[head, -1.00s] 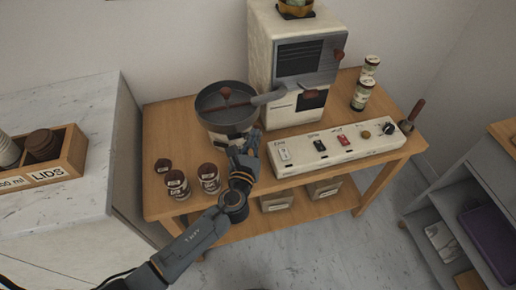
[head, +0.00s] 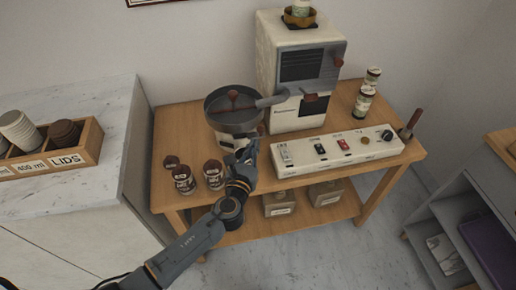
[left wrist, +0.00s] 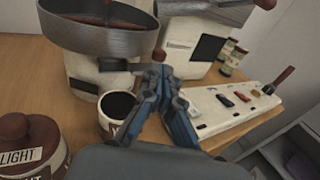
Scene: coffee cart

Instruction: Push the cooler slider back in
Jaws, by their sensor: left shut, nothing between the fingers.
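The cooler is a round grey pan (head: 233,97) on a pale base, left of the roaster (head: 300,70) on the wooden table. In the left wrist view, its pan (left wrist: 100,28) and pale base (left wrist: 88,82) show at the upper left. A dark slider piece (left wrist: 112,65) shows on the base, partly in line with my fingers. My left gripper (head: 243,144) is shut and empty in front of the cooler base. In the left wrist view its fingertips (left wrist: 154,72) are close beside the slider; I cannot tell whether they touch. My right gripper is not in view.
A pale cup with a dark inside (left wrist: 117,105) stands just left of my fingers. Dark-lidded jars (head: 185,181) stand at the table's front left. A switch panel (head: 336,152) lies to the right. The marble counter (head: 70,190) is left of the table.

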